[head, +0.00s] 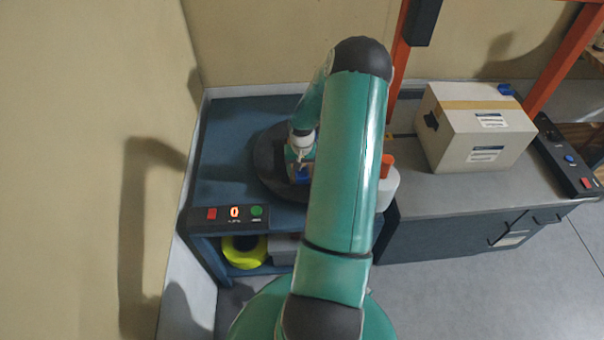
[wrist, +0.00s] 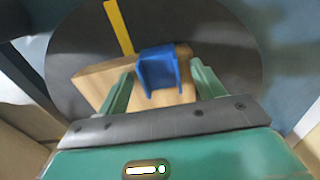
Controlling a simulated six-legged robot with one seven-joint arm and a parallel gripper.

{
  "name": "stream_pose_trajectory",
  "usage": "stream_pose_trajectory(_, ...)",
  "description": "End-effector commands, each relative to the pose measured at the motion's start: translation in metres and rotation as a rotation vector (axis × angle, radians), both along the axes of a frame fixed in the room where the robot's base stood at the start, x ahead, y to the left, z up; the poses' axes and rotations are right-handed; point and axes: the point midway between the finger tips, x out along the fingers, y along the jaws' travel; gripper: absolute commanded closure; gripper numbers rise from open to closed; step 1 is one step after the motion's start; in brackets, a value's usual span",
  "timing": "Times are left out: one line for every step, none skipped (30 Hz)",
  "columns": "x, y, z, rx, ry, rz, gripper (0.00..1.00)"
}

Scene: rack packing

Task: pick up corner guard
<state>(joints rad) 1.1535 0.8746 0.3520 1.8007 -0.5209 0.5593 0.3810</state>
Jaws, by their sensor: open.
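The corner guard (wrist: 158,72) is a small blue angled piece. In the wrist view it lies between the two fingers of my gripper (wrist: 160,88), at the edge of a wooden block (wrist: 100,82). My gripper is open, with a finger to either side of the guard; whether either one touches it I cannot tell. In the head view a bit of the blue guard (head: 302,175) shows below my gripper (head: 300,158), over the dark round plate (head: 266,165). My arm hides much of that plate.
A yellow strip (wrist: 119,27) lies behind the block. The blue table (head: 232,130) has a control panel (head: 234,216) at its front. A taped carton (head: 470,135) stands on the grey counter at right, with a small blue piece (head: 505,89) on its top corner. Orange posts (head: 562,62) rise near it.

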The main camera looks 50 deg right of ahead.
Motion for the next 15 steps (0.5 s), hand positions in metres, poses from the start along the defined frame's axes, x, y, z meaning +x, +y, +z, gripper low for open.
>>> stream_pose_trajectory(0.0, -0.0003, 0.0003, -0.001, -0.001, 0.0, 0.33)
stream_pose_trajectory(0.0, -0.0003, 0.0004, -0.001, -0.001, 0.0, 0.33)
stream_pose_trajectory(0.0, -0.0003, 0.0005, -0.001, -0.001, 0.0, 0.33)
stream_pose_trajectory(0.0, -0.0003, 0.0005, 0.0, 0.0, 0.0, 0.35)
stream_pose_trajectory(-0.0001, -0.0002, 0.0006, 0.0, 0.0, 0.0, 0.41)
stream_pose_trajectory(-0.0001, -0.0002, 0.0006, 0.0, 0.0, 0.0, 0.48)
stream_pose_trajectory(-0.0001, -0.0002, 0.0006, 0.0, 0.0, 0.0, 0.54)
stream_pose_trajectory(-0.0001, -0.0002, 0.0007, 0.0, 0.0, 0.0, 0.6)
stream_pose_trajectory(-0.0002, -0.0001, 0.0007, 0.0, 0.0, 0.0, 0.68)
stream_pose_trajectory(-0.0002, -0.0001, 0.0007, 0.0, 0.0, 0.0, 0.74)
stream_pose_trajectory(-0.0002, -0.0001, 0.0007, 0.0, 0.0, 0.0, 0.8)
stream_pose_trajectory(-0.0002, -0.0001, 0.0007, 0.0, 0.0, 0.0, 0.8)
stream_pose_trajectory(-0.0001, -0.0002, 0.0008, 0.0, 0.0, 0.0, 0.8)
stream_pose_trajectory(-0.0001, -0.0002, 0.0008, 0.0, 0.0, 0.0, 0.8)
stream_pose_trajectory(-0.0001, -0.0002, 0.0008, 0.0, 0.0, 0.0, 0.8)
